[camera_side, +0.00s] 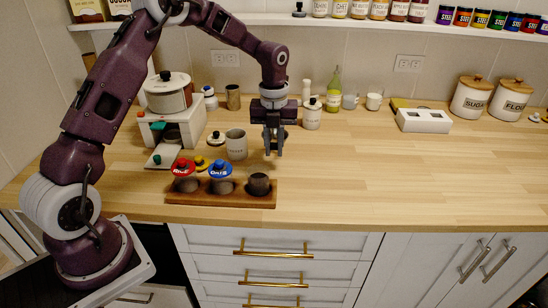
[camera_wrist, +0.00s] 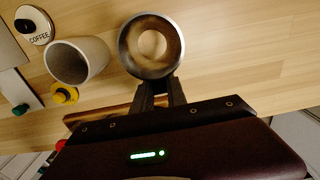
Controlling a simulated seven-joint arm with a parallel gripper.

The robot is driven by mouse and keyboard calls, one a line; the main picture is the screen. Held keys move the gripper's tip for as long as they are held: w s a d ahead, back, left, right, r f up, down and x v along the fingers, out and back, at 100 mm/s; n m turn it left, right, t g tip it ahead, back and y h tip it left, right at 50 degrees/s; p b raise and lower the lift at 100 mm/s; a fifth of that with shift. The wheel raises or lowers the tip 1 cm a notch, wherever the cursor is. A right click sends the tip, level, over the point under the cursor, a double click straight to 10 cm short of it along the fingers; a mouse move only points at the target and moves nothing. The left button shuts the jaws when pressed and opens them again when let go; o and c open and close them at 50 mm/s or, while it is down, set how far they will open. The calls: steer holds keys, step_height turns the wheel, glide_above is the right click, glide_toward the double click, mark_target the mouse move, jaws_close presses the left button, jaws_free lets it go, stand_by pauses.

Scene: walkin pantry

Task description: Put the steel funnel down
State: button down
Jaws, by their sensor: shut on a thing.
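The steel funnel (camera_wrist: 129,48) is a round, shiny metal ring in the wrist view, with pale wood showing through its centre. My gripper (camera_wrist: 161,84) is shut on its near rim. In the side view, my gripper (camera_side: 273,153) points down above the counter, behind the right end of the wooden rack (camera_side: 225,201). The funnel is hard to make out there against the dark fingers. The rack holds a red-lidded jar (camera_side: 184,185), a blue-lidded jar (camera_side: 221,186) and a dark, open-topped one (camera_side: 258,184).
A white lidded jar (camera_side: 311,114) stands behind. The counter (camera_side: 370,165) to the right is clear.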

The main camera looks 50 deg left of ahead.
mark_target(274, 169)
steer(key=shift+f, duration=1.85)
steer(key=c, duration=1.3)
jaws_free()
steer(key=shift+f, duration=0.15)
steer(key=shift+c, duration=0.2)
